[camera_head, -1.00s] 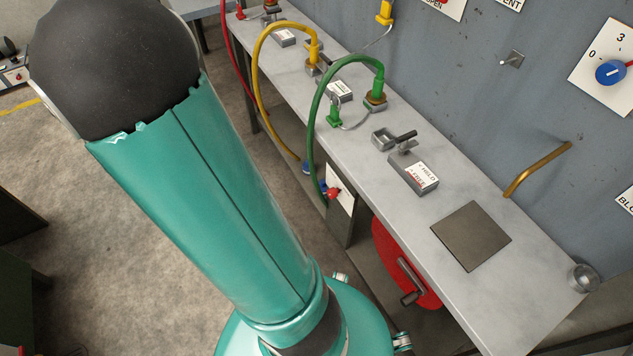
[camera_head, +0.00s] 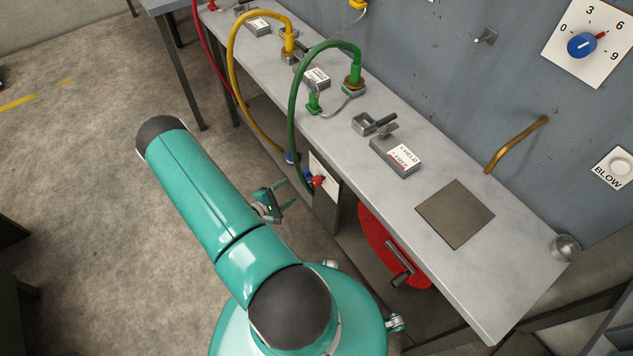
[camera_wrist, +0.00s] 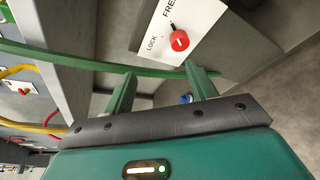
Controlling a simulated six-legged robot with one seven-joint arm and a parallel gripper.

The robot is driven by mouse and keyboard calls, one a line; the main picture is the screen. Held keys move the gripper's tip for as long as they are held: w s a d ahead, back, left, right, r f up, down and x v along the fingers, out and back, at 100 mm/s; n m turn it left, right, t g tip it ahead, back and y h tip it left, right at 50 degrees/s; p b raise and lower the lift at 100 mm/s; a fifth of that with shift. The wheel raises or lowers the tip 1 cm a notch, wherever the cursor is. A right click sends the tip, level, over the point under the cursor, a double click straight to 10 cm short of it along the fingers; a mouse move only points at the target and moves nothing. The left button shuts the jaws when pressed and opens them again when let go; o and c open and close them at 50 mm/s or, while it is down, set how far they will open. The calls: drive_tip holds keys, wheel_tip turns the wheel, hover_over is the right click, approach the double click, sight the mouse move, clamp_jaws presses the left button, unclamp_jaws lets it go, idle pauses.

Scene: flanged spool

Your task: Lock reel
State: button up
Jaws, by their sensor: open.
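The red reel (camera_head: 382,238) with a crank handle (camera_head: 400,264) sits under the bench in the head view. Left of it, on the bench's leg, is a white plate with a red knob (camera_head: 318,181). In the wrist view the plate (camera_wrist: 200,18) reads LOCK and FREE, and the red knob (camera_wrist: 180,40) has a white line and a small dark tip.
A green hose (camera_head: 297,120) hangs in front of the plate and crosses just beyond my fingers in the wrist view (camera_wrist: 80,57). A yellow hose (camera_head: 235,75) hangs farther left. A HOLD/FREE block (camera_head: 397,157) stands on the bench. The floor left is clear.

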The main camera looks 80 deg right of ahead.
sight(315, 183)
drive_tip(key=shift+n, duration=0.4)
drive_tip(key=s+d+f, duration=0.2)
drive_tip(key=d, duration=0.2)
drive_tip(key=s+d+f, duration=0.3)
drive_tip(key=d, duration=0.1)
drive_tip(key=s+d+f, duration=0.2)
drive_tip(key=d, duration=0.2)
drive_tip(key=shift+s+f, duration=0.15)
drive_tip(key=shift+s, duration=0.25)
drive_tip(key=c, duration=1)
